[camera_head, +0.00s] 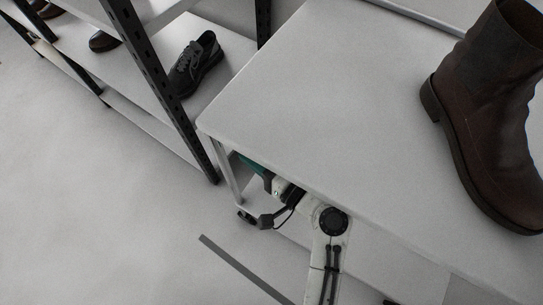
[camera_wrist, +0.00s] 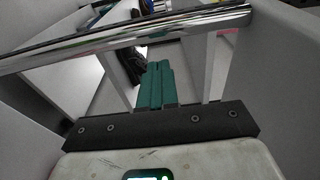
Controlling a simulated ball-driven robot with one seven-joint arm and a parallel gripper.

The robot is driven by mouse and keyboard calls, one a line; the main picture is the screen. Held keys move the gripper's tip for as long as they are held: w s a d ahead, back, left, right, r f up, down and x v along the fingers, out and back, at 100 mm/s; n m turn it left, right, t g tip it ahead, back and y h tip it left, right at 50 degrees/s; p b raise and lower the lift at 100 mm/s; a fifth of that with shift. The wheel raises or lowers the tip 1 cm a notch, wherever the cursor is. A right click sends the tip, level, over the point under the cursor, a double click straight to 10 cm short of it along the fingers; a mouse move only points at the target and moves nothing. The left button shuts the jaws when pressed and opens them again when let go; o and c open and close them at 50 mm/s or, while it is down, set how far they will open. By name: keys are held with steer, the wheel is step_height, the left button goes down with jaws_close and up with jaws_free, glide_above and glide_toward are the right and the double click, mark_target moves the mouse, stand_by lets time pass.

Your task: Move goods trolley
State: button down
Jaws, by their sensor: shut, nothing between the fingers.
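The goods trolley appears to be the white-topped unit (camera_head: 300,90) filling the right of the head view, with a slim leg at its near left corner. In the wrist view a shiny metal bar (camera_wrist: 110,38) crosses ahead of my gripper, likely the trolley's handle. My gripper (camera_wrist: 156,72) has green fingers pressed together, with nothing between them. The fingers appear just short of the bar in the picture; I see no contact. In the head view my gripper (camera_head: 252,165) is partly hidden under the top's edge.
A brown boot (camera_head: 480,110) stands on the white top at the right. A shelf rack with black uprights (camera_head: 160,90) stands at the left, close to the trolley's corner, holding a dark shoe (camera_head: 197,65). Open pale floor (camera_head: 70,180) lies at the left.

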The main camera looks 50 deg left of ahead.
steer(key=shift+s+a, duration=0.3)
steer(key=shift+s, duration=0.25)
steer(key=shift+s+a, duration=0.3)
steer(key=shift+s, duration=0.2)
